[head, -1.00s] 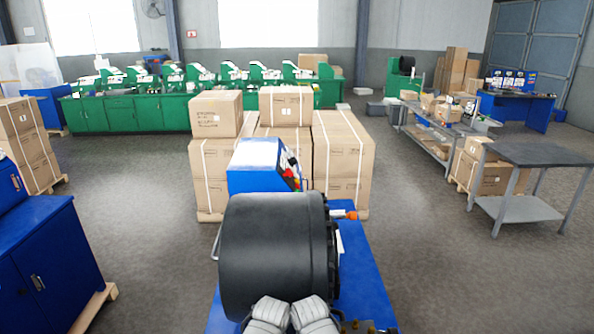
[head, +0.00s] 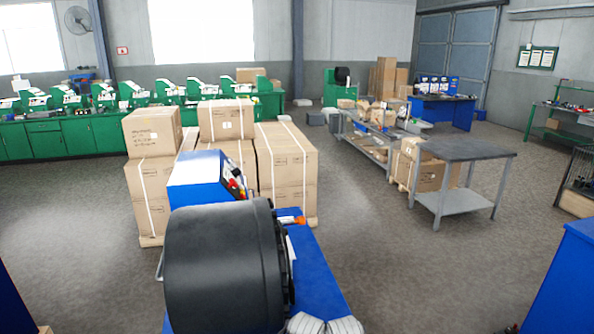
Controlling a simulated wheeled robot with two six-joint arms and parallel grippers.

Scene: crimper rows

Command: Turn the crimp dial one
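A crimper stands close in front of me, left of the middle, with a large black round head (head: 222,268) on a blue base (head: 318,268). Behind the head is its blue control box (head: 196,178), with a small red and dark panel on its right side. The crimp dial cannot be made out at this size. Grey ribbed parts at the bottom edge, right of the black head, may be mine. Neither of my grippers can be made out.
Stacked cartons (head: 285,172) stand on a pallet behind the crimper. A row of green benches (head: 95,138) lines the back left. A grey table (head: 462,150) stands at the right, and a blue cabinet (head: 566,285) is at the right edge. The floor between crimper and table is clear.

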